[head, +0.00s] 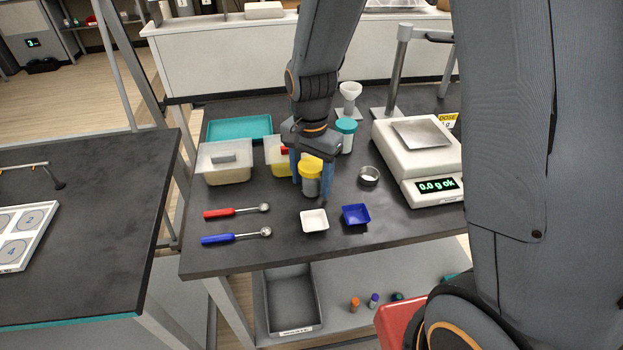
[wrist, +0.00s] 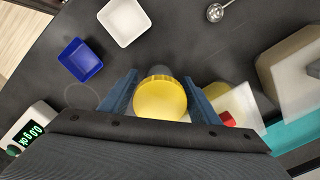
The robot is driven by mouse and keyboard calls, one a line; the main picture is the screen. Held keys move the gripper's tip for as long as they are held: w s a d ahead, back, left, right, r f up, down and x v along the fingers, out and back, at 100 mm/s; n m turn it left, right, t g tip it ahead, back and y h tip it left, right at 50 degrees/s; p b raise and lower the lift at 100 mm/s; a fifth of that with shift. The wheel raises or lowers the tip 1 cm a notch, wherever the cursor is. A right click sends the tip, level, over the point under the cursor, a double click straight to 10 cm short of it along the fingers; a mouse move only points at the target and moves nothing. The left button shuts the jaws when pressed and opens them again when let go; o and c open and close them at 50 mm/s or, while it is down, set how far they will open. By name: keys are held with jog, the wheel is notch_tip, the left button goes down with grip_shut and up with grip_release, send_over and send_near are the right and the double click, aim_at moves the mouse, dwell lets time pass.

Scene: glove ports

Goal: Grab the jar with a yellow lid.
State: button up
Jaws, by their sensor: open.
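The jar with a yellow lid (head: 311,168) stands upright on the dark table, its body grey below the lid. In the wrist view its yellow lid (wrist: 160,98) lies between the two blue fingers. My gripper (head: 311,186) is open, pointing down, with one finger on each side of the jar. A small gap shows beside the lid in the wrist view (wrist: 163,100), and I cannot tell whether a finger touches the jar. My gripper's palm hides part of the lid there.
A teal-lidded jar (head: 346,134) stands behind. A tub with yellow contents (head: 278,160) is close on the left. A small metal cup (head: 369,176) and scale (head: 420,160) are to the right. White (head: 314,221) and blue (head: 355,214) trays lie in front. Two spoons (head: 237,211) lie front left.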

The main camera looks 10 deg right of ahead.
jog(key=shift+f, duration=0.3)
jog(key=c, duration=1)
jog(key=shift+o, duration=0.2)
jog(key=shift+r, duration=0.1)
